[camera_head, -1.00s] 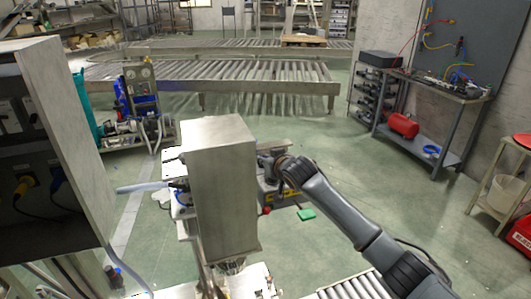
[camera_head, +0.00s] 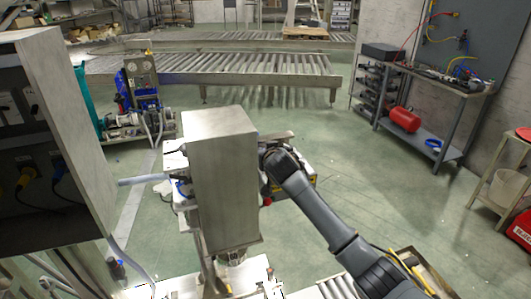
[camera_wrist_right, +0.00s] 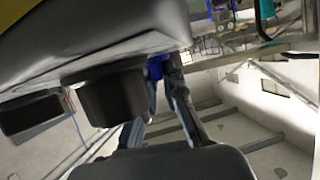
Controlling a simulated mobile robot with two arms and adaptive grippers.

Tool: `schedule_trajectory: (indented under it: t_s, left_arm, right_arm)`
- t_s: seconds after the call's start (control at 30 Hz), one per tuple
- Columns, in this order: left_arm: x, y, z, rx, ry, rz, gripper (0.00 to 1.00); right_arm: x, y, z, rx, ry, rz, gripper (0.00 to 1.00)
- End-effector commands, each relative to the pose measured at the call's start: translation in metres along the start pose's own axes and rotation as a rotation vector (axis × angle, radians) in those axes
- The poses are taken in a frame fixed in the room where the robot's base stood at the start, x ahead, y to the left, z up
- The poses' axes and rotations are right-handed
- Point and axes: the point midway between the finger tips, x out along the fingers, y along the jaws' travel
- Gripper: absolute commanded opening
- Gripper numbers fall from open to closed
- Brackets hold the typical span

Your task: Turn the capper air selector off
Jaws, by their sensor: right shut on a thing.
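In the head view my right arm reaches in from the lower right to behind a tall metal housing (camera_head: 222,165). Its gripper is hidden there. In the right wrist view my right gripper (camera_wrist_right: 163,72) has its fingers close together around a small blue part (camera_wrist_right: 156,67), which may be the selector's handle. A black cylindrical part (camera_wrist_right: 112,97) sits just left of the fingers. The gripper's own fingers hide most of the blue part, so its angle cannot be told. My left gripper is not in view.
An open electrical cabinet (camera_head: 50,130) stands close at the left. Roller conveyors (camera_head: 215,68) run across the back. A workbench (camera_head: 440,85) with a red tank (camera_head: 404,119) stands at the right. The green floor (camera_head: 350,180) between is mostly clear.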

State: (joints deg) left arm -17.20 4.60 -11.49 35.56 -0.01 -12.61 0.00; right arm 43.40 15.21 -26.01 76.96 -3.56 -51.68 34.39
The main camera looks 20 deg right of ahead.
Motion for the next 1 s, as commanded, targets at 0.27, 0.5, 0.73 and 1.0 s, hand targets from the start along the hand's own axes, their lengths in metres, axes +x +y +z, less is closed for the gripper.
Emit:
schedule_trajectory:
  t_s: [0.27, 0.5, 0.73, 1.0]
  left_arm:
    - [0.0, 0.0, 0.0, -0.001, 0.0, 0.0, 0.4]
    - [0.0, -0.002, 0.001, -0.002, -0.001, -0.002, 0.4]
    - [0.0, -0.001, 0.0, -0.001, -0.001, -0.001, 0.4]
    - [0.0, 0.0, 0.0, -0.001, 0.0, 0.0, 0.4]
  right_arm:
    - [0.0, 0.0, 0.001, 0.0, -0.002, 0.0, 0.33]
    - [-0.001, 0.0, -0.003, 0.0, 0.0, 0.0, 0.33]
    - [-0.014, -0.001, -0.035, 0.001, 0.004, -0.001, 0.33]
    - [-0.032, -0.001, -0.078, 0.0, 0.0, -0.001, 0.33]
